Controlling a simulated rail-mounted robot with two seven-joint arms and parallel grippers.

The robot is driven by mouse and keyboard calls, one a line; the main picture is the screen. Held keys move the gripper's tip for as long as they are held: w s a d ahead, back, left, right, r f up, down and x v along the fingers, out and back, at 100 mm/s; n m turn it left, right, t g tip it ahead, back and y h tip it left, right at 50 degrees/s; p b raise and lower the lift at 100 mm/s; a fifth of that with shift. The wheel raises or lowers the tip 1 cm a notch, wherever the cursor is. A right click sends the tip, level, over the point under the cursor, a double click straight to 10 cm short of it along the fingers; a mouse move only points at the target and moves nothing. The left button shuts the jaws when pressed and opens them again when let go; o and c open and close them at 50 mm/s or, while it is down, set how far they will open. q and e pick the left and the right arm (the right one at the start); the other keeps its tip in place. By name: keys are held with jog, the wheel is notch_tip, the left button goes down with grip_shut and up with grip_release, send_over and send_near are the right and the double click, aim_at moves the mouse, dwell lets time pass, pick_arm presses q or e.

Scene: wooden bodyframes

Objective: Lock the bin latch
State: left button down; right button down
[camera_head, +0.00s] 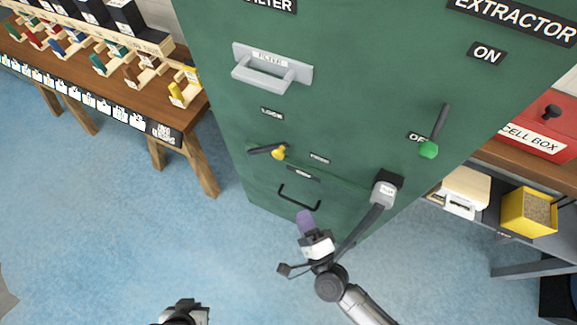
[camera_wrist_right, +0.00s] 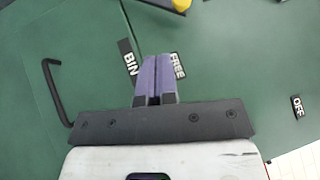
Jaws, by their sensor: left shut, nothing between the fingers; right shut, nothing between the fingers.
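The bin latch (camera_head: 266,150) is a dark bar with a yellow knob on the green cabinet (camera_head: 350,80). The bar lies nearly level, its knob end toward the FREE label (camera_head: 319,158); the LOCK label (camera_head: 271,113) is above. The yellow knob (camera_wrist_right: 181,5) shows at the top edge of the right wrist view. My right gripper (camera_head: 306,218), with purple fingers, is shut and empty, below and right of the latch, near the black bin handle (camera_head: 299,197). My left gripper (camera_head: 187,314) is low at the bottom edge, mostly cut off, far from the latch.
A grey lever (camera_head: 385,192) stands out from the cabinet to the right of the bin handle, close to my right arm. A green-tipped lever (camera_head: 429,149) is by the OFF label. A wooden table (camera_head: 150,95) is at left, shelves at right.

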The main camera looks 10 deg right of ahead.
jog(key=w+a+r+m+t+h, duration=0.1)
jog(key=w+r+m, duration=0.3)
jog(key=w, duration=0.7)
jog(key=shift+w+a+r+h, duration=0.25)
jog(key=shift+w+r+h, duration=0.1)
jog(key=shift+r+h, duration=0.65)
jog(key=shift+r, duration=0.1)
